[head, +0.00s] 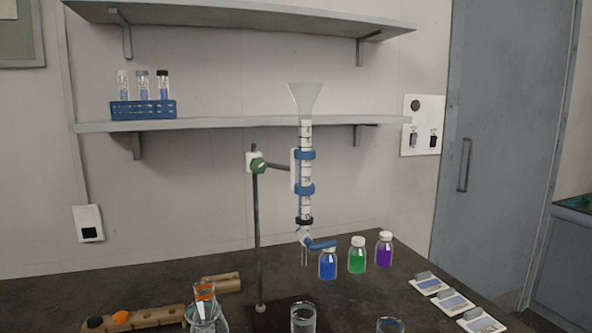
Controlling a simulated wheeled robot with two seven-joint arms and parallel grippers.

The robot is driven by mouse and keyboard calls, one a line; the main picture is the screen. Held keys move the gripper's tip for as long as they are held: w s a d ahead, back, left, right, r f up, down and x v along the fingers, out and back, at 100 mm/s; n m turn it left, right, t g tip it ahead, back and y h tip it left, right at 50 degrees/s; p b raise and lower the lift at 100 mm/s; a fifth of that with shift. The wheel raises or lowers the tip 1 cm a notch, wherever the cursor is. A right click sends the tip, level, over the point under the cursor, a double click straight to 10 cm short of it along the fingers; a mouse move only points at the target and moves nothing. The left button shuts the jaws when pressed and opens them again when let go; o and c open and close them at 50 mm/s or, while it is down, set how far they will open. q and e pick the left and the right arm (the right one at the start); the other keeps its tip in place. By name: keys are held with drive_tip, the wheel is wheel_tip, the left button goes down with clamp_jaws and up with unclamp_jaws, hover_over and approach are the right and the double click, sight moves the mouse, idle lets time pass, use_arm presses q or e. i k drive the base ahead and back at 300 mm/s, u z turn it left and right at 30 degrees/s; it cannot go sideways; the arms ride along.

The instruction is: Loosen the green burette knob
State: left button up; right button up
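The green burette knob (258,165) sits on a white clamp block on the dark vertical stand rod (257,235), left of the burette. The burette (305,210) is a clear graduated tube held upright by blue clamps, with a white funnel (305,98) at its top. A blue stopcock handle (322,244) is at its lower end. Neither of my grippers shows in the head view, and nothing touches the knob.
Blue, green (357,260) and purple bottles are right of the burette. Glass vessels (303,319) stand along the near table edge. A wooden block (150,318) lies at left. Shelves (240,124) hang on the wall behind. The air around the knob is clear.

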sight(258, 165)
drive_tip(key=z, duration=1.6)
drive_tip(key=k, duration=1.55)
drive_tip(key=u, duration=1)
